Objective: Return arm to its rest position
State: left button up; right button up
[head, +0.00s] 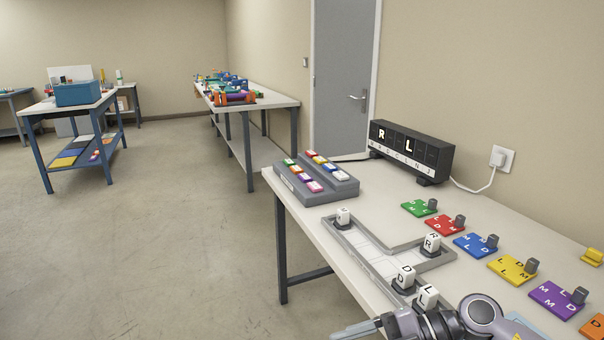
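My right arm comes in at the bottom right edge of the head view, over the near part of the table. Its gripper (355,330) points left at the bottom edge, low in the picture. The fingers are partly cut off by the frame, and I cannot tell whether they are open or shut. No held object shows at the visible fingers. My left arm and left gripper are not in view.
The white table (375,192) holds a grey track (350,246) with lettered white blocks (343,217) close to my arm. Coloured lettered plates (475,246) line the right side. A black letter display (410,150) and grey rack (315,192) stand behind. Open floor (170,240) lies left.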

jog(key=a+r+m+t+y, duration=0.2)
jog(key=a+m+t+y, duration=0.1)
jog(key=y, duration=0.1)
jog(key=d+f+m+t+h+p, duration=0.2)
jog(key=d+f+m+t+h, duration=0.3)
jog(key=m+t, duration=0.85)
jog(key=s+d+f+m+g+h, duration=0.2)
jog(key=s+d+f+m+h, duration=0.2)
jog(key=s+d+f+h, duration=0.1)
jog(key=s+d+f+m+g+h, duration=0.3)
jog(key=s+d+f+m+h, duration=0.1)
jog(key=s+f, duration=0.4)
notch_tip(320, 180, down, 3)
jog(key=shift+d+r+m+g+h+p, duration=0.2)
jog(key=shift+d+m+g+h+p, duration=0.2)
jog(key=shift+h, duration=0.4)
